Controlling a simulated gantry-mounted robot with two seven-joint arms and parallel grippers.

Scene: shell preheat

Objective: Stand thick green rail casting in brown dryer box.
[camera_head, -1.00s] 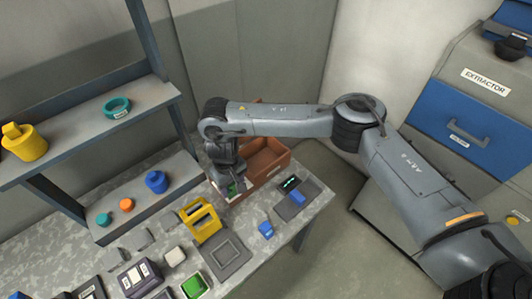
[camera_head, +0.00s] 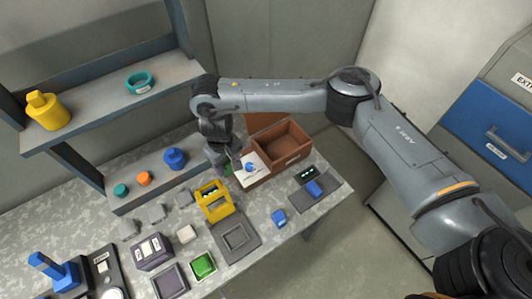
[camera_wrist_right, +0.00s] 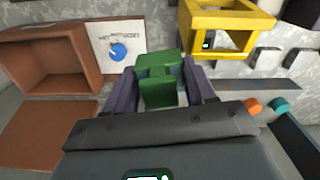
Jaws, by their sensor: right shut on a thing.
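The thick green rail casting (camera_wrist_right: 158,80) shows in the right wrist view between the two fingers of my right gripper (camera_wrist_right: 160,88), which is shut on it. In the head view my right gripper (camera_head: 228,166) is left of the brown dryer box (camera_head: 303,152), and only a bit of green shows there. The box is open at the top, and its brown lid (camera_head: 262,121) is swung back behind it. Its white panel with a blue knob (camera_head: 250,169) faces the gripper side. The box also shows at the left of the wrist view (camera_wrist_right: 88,60). My left gripper is out of view.
A yellow frame (camera_head: 213,205) stands in front of the gripper, near a grey square plate (camera_head: 249,246). A dark pad (camera_head: 326,201) with a blue item lies right of it. Shelves (camera_head: 100,105) with several coloured parts rise at the left.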

